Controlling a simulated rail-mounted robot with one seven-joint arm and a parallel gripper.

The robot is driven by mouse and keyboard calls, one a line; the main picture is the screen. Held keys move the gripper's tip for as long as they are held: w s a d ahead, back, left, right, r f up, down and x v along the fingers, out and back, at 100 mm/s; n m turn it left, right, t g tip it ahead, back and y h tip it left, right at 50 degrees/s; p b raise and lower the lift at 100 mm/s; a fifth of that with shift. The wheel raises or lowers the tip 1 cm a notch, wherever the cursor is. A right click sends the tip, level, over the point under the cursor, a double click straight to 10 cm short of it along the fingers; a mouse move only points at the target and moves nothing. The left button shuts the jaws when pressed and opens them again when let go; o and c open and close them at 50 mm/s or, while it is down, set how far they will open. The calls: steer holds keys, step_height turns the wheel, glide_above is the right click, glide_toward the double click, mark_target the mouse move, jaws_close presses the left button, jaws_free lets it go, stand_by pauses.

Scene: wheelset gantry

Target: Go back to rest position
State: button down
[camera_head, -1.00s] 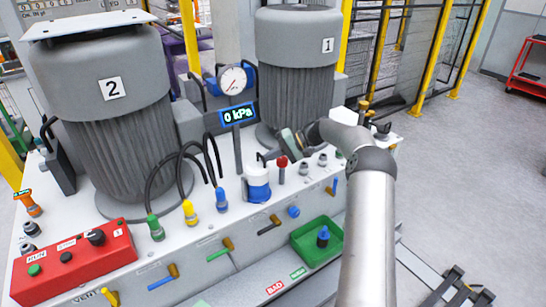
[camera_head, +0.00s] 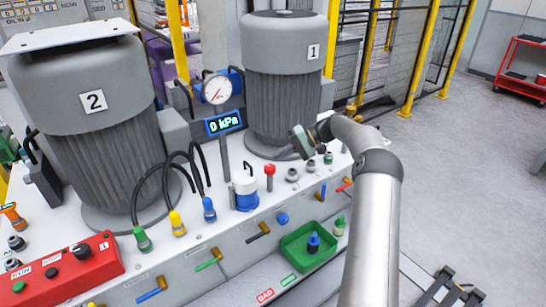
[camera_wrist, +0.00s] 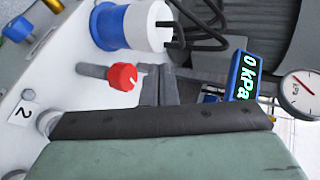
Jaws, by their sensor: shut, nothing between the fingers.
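My gripper (camera_head: 300,142) is shut and empty, with a green-grey body at the end of my silver arm. In the head view it hangs above the white bench top, in front of motor 1 (camera_head: 282,85) and up and right of a red knob (camera_head: 269,170). In the wrist view the closed grey fingers (camera_wrist: 160,85) lie beside the red knob (camera_wrist: 122,76) in the picture. A white-and-blue canister (camera_wrist: 130,25) is beyond it. I cannot tell the exact gap; nothing is held.
A gauge (camera_head: 217,90) and 0 kPa display (camera_head: 223,123) stand left of motor 1. Motor 2 (camera_head: 85,130), hose fittings and a red control box (camera_head: 65,270) are at the left. A green tray (camera_head: 292,255) holds a blue fitting. Open floor and yellow fence posts lie right.

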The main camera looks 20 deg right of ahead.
steer(key=s+a+r+n+g+h, duration=0.1)
steer(key=s+a+r+g+h, duration=0.15)
steer(key=s+a, duration=0.45)
steer(key=s+a+r+n+g+h, duration=0.1)
steer(key=s+a+r+h, duration=0.3)
steer(key=s+a, duration=0.35)
steer(key=s+f+t+h, duration=0.1)
steer(key=s+f+h, duration=0.2)
steer(key=s, duration=2.6)
steer(key=h, duration=0.2)
steer(key=shift+n+t+h, duration=0.3)
steer(key=shift+t+h, duration=0.05)
